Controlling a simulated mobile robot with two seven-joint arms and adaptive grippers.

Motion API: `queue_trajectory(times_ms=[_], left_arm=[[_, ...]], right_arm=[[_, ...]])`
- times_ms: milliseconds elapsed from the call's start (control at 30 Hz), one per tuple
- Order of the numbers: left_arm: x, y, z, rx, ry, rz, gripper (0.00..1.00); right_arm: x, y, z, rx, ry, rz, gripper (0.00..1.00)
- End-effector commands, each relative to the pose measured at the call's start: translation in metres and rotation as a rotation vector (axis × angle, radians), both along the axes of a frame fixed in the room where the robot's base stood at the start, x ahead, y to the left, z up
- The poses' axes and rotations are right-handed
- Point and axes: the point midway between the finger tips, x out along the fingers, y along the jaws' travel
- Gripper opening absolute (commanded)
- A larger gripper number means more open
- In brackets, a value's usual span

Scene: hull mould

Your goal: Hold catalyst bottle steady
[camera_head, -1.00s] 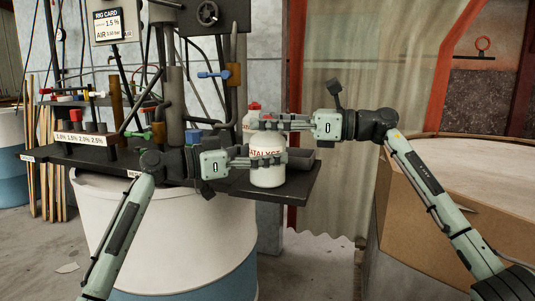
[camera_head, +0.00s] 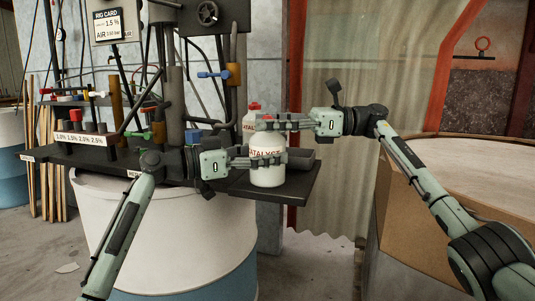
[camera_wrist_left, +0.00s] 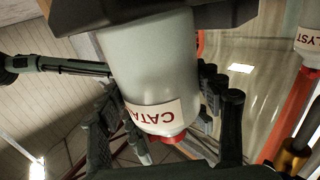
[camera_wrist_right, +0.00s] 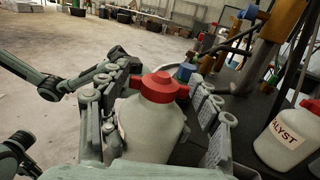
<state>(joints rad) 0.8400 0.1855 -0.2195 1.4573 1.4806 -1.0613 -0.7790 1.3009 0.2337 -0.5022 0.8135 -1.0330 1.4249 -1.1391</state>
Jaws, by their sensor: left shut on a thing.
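The white catalyst bottle (camera_head: 267,175) with red lettering stands upright near the front edge of the dark shelf (camera_head: 240,187). My left gripper (camera_head: 272,160) is shut on its body from the left. The left wrist view shows the bottle (camera_wrist_left: 155,70) between the fingers, its label partly in sight. My right gripper (camera_head: 285,122) is at the bottle's top, coming from the right. In the right wrist view its fingers are spread on both sides of the bottle and red cap (camera_wrist_right: 160,87), with small gaps beside the cap. In the head view these fingers hide the cap.
A second catalyst bottle (camera_head: 252,118) with a red cap stands just behind; it also shows in the right wrist view (camera_wrist_right: 288,140). Pipes and valves crowd the shelf's left. A white drum (camera_head: 170,240) stands below, and a large brown-sided mould (camera_head: 400,220) at right.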

Motion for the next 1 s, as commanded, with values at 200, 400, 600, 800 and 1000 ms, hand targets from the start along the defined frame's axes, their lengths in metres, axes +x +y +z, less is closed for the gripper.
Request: queue_trajectory(times_ms=[200,400,600,800,1000], left_arm=[[0.0,0.0,0.0,0.0,0.0,0.0,0.24],[0.0,0.0,0.0,0.0,0.0,0.0,0.24],[0.0,0.0,0.0,0.0,0.0,0.0,0.24],[0.0,0.0,0.0,0.0,0.0,0.0,0.24],[0.0,0.0,0.0,0.0,0.0,0.0,0.24]], right_arm=[[0.0,0.0,0.0,0.0,0.0,-0.001,0.76],[0.0,-0.002,0.0,0.0,0.0,-0.001,0.76],[0.001,-0.017,0.001,0.001,0.001,-0.004,0.76],[0.002,-0.037,0.0,0.0,0.001,-0.004,0.76],[0.003,-0.056,0.001,0.001,0.0,-0.003,0.76]])
